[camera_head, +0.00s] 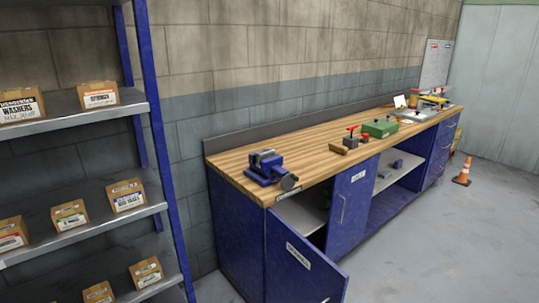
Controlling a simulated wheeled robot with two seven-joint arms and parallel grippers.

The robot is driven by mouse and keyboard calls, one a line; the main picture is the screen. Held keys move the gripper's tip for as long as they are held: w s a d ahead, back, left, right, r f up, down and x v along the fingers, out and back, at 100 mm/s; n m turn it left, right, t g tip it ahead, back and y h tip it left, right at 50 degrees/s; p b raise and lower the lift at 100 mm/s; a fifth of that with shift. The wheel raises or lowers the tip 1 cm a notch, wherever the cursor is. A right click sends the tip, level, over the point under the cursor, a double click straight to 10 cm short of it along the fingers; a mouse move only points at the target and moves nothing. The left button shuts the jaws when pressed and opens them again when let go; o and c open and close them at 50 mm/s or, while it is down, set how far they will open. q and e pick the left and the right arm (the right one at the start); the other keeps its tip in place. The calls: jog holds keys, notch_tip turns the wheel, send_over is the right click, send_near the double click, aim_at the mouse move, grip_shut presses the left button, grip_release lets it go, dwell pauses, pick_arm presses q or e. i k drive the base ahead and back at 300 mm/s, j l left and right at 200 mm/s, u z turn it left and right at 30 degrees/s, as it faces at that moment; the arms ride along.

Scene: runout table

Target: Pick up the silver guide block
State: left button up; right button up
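I cannot make out a silver guide block for certain in the head view. Several small objects stand on the wooden bench top (320,165), too small to tell apart fully. A grey tray-like thing (412,117) lies near the far end with small items on and around it. A small blue-grey object (397,164) sits on the open shelf under the bench. Neither of my grippers is in view.
A blue vise (265,167) stands at the bench's near end. A green box (380,128) and red-handled tools (351,137) stand farther along. A cabinet door (303,268) hangs open into the floor space. Blue shelving (150,130) with cartons is at left, an orange cone (463,171) at right.

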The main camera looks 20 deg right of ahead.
aim_at(266, 153)
jog(key=i+l, duration=0.1)
jog(key=l, duration=0.35)
jog(key=i+l, duration=0.1)
jog(key=l, duration=0.4)
jog(key=i+l, duration=0.15)
jog(key=l, duration=0.3)
jog(key=i+l, duration=0.1)
jog(key=l, duration=0.4)
jog(key=i+l, duration=0.1)
jog(key=l, duration=0.35)
